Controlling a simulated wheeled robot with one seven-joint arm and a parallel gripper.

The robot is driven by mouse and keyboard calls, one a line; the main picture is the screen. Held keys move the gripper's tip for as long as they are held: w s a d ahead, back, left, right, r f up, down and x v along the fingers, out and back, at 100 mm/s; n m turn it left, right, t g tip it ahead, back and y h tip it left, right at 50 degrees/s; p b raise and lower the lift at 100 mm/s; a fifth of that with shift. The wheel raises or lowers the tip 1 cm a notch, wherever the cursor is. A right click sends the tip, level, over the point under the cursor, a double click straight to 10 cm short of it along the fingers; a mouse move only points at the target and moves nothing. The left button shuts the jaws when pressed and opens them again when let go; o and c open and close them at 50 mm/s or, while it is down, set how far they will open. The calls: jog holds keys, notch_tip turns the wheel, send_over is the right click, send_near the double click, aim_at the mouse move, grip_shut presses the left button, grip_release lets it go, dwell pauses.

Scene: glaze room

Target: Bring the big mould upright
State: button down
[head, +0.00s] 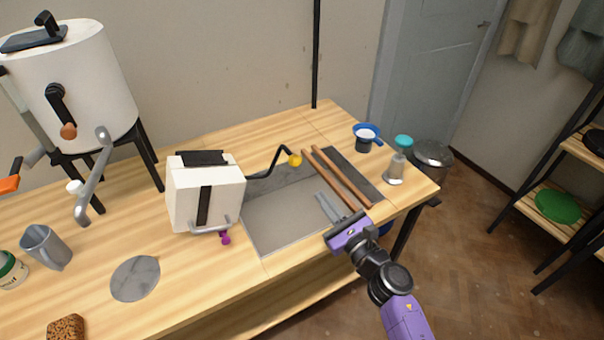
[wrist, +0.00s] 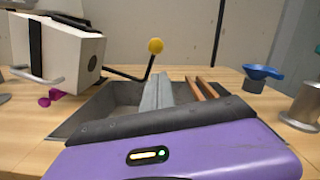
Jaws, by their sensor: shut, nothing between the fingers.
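The big mould (head: 190,198) looks to be the white block with a black strap around it and a grey bar handle low on its front. It stands at the left end of the sunken basin, and in the wrist view the mould (wrist: 62,50) looks tilted. A purple knob (head: 226,239) shows by its lower front edge. My gripper (head: 325,202) is over the basin, to the right of the mould and apart from it. Its grey fingers, also in the wrist view (wrist: 153,92), are together and empty. The mould's underside and far side are hidden.
A black crank with a yellow knob (head: 295,160) rises between mould and basin (head: 285,222). Two wooden bars (head: 340,177) lie across the basin's right side. A blue funnel (head: 367,133) and a teal-topped container (head: 397,165) stand right. A white kiln-like drum (head: 75,85) stands left.

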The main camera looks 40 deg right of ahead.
dwell(0.3)
jog(key=p+x, duration=0.1)
jog(key=x, duration=0.9)
jog(key=shift+r+p, duration=0.2)
jog(key=shift+p, duration=0.15)
